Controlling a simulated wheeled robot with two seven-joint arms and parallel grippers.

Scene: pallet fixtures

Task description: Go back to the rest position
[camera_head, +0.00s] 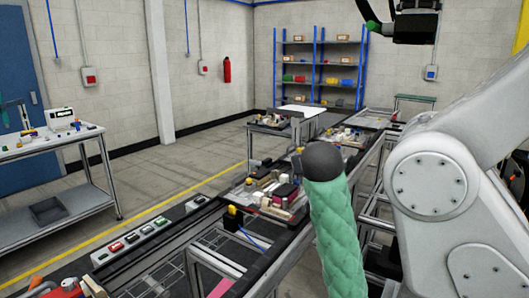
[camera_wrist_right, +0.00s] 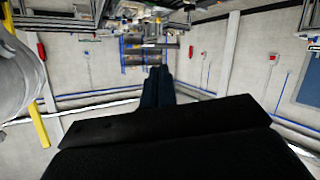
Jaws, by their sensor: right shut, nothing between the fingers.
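My right gripper (camera_wrist_right: 157,82) shows in the right wrist view as two dark fingers held together, with nothing between them. That view is upside down, with the shelves and wall switches inverted beyond the fingers. In the head view my white right arm fills the right side, rising out of the top right. A black part with a green piece hangs at the top edge there; I cannot tell whether it includes my right gripper's fingers. My left gripper is in neither view.
A long pallet line with fixtures (camera_head: 270,192) runs from lower left to the back. A button panel (camera_head: 133,242) sits at its left. A grey workbench (camera_head: 50,148) stands left; blue shelves (camera_head: 318,68) stand behind. The floor between bench and line is clear.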

